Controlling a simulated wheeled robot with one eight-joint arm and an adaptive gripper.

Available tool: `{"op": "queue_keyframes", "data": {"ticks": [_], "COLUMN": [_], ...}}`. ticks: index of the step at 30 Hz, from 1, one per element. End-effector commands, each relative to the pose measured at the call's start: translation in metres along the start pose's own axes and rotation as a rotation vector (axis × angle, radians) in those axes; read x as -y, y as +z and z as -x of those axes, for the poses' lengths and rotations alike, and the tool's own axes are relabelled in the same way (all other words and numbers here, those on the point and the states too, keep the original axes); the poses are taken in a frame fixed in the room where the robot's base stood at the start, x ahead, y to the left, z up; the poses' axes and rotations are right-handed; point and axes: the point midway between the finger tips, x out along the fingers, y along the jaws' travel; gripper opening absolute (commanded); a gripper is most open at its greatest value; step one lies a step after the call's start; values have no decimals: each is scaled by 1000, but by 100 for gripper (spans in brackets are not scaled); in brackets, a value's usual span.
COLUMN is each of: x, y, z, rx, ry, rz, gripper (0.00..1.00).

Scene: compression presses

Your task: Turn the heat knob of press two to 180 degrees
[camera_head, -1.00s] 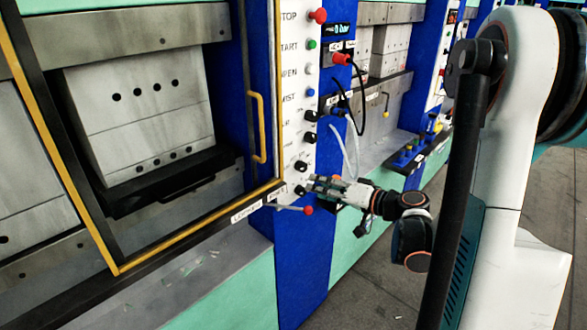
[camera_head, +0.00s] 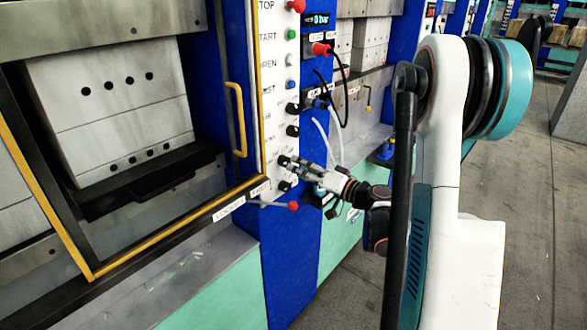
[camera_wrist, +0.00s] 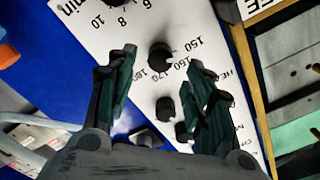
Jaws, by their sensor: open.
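The white control panel (camera_head: 275,75) of the press at the left carries a column of buttons and black knobs. In the wrist view, a black knob (camera_wrist: 160,56) has a printed scale with 150, 170 and 180 around it and a partly hidden label starting "HEA". My gripper (camera_wrist: 163,60) is open, with a dark green finger on each side of that knob in the picture; contact cannot be told. The right finger covers part of the scale and label. In the head view, my gripper (camera_head: 288,163) is at the panel's lower knobs and partly covers them. The knob's exact setting is unclear.
More black knobs (camera_wrist: 165,108) sit below on the panel. A red-tipped lever (camera_head: 293,205) sticks out just under my gripper. A yellow door handle (camera_head: 238,120) is to the left. A black cable (camera_head: 346,90) and a pale hose hang to the right.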

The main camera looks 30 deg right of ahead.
Motion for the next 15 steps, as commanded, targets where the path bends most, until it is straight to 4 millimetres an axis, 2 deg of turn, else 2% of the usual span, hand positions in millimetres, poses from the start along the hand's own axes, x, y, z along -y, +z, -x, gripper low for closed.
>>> {"op": "queue_keyframes", "data": {"ticks": [1, 6, 15], "x": [0, 0, 0], "y": [2, 1, 0], "z": [-9, -27, -35], "rx": [2, 1, 0], "ry": [-2, -1, 1], "rz": [0, 0, 0], "gripper": [47, 47, 47]}}
